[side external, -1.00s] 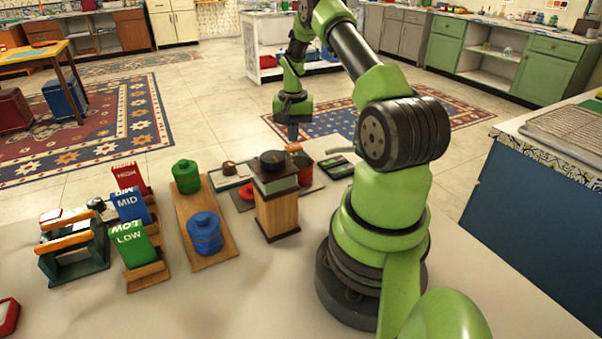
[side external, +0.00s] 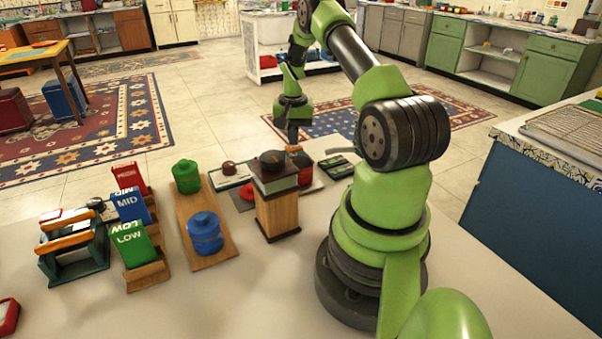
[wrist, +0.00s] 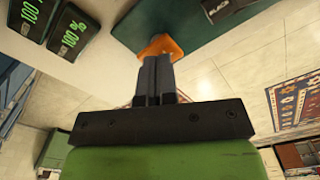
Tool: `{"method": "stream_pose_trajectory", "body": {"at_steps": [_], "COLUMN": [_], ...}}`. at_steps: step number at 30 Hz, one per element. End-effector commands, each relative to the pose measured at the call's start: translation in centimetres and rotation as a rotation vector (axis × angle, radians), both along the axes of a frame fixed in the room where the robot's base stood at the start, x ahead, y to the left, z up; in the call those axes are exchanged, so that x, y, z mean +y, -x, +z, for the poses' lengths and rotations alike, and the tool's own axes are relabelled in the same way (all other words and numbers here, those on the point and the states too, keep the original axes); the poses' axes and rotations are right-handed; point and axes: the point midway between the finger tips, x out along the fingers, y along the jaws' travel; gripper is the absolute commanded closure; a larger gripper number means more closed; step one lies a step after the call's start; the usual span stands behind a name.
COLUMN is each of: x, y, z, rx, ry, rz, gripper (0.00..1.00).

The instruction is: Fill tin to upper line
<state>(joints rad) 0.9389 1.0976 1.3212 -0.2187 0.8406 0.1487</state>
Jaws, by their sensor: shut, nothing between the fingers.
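My gripper (side external: 292,138) points down at the far side of the table, behind the wooden block. In the wrist view its two fingers (wrist: 158,98) are together, with nothing between them. Their tips are at an orange piece (wrist: 160,46) on a dark green base; I cannot tell whether they touch it. The same orange piece shows above a red tin (side external: 305,172), partly hidden behind the block. A green tin (side external: 187,178) and a blue tin (side external: 205,235) stand on a wooden board (side external: 195,213). No fill line is readable on any tin.
A wooden block (side external: 277,212) with a black round top stands near my base. Red, blue and green cards marked HIGH, MID and LOW (side external: 130,238) stand left, beside a dark green rack (side external: 72,258). Two displays reading 100 % (wrist: 70,36) lie near my gripper.

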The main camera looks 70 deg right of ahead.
Motion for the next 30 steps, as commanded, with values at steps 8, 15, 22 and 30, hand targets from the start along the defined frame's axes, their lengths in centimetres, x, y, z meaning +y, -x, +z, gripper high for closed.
{"method": "stream_pose_trajectory", "body": {"at_steps": [8,15,22,30], "x": [0.0,0.0,0.0,0.0], "y": [0.0,0.0,0.0,0.0], "z": [-1.0,-1.9,-1.8,-1.8], "rx": [0.000,0.000,0.000,0.000], "ry": [-0.001,-0.001,0.000,0.000], "rz": [-0.001,-0.002,-0.001,0.000], "gripper": [1.00,1.00,1.00,1.00]}}
